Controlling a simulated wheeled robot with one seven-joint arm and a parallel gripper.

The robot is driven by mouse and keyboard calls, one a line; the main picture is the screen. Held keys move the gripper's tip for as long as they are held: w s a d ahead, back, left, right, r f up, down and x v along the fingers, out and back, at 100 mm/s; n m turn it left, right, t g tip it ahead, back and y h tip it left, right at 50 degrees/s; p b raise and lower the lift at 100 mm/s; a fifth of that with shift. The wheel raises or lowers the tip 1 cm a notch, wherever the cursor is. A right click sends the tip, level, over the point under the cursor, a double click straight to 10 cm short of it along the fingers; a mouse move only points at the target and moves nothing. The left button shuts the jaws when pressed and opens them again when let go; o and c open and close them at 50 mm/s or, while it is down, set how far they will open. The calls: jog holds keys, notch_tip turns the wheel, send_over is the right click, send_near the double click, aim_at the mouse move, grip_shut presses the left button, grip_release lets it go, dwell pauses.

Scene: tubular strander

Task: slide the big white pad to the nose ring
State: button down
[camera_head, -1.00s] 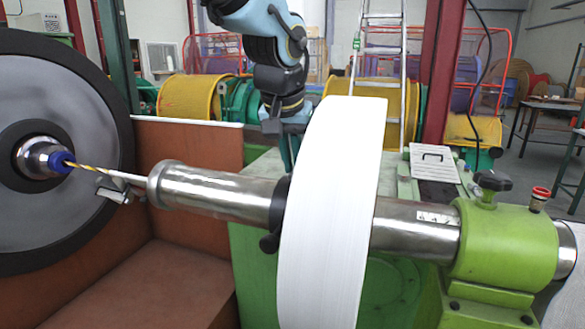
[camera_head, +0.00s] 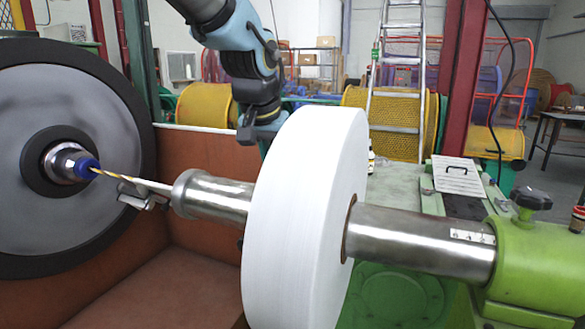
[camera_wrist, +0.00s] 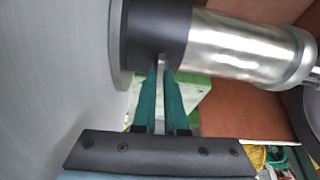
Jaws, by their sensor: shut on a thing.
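The big white pad (camera_head: 310,220) is a thick upright disc around the steel shaft (camera_head: 420,240), in the shaft's left half. In the wrist view its face (camera_wrist: 50,80) fills the left side. A black collar (camera_wrist: 158,30) sits on the shaft at the pad's nose side; the pad hides it in the head view. The nose ring (camera_head: 185,193) is the raised steel ring at the shaft's left end, also at right in the wrist view (camera_wrist: 303,60). Bare shaft shows between collar and ring. My gripper (camera_wrist: 161,68) is shut on a small metal pin at the collar.
A green housing (camera_head: 540,265) with a black knob holds the shaft's right end. A thin rod and yellow twisted strand (camera_head: 110,175) run from the nose to the large grey wheel (camera_head: 60,130). A brown panel (camera_head: 205,165) stands behind the nose.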

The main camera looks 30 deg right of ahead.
jog(key=shift+w+a, duration=0.1)
jog(key=shift+w, duration=0.1)
jog(key=c, duration=1)
grip_release()
jog(key=shift+s, duration=0.1)
jog(key=shift+o, duration=0.2)
jog(key=shift+r, duration=0.1)
jog(key=b+v, duration=0.2)
jog(key=v, duration=0.8)
jog(key=shift+a+r, duration=0.15)
jog(key=shift+r, duration=0.1)
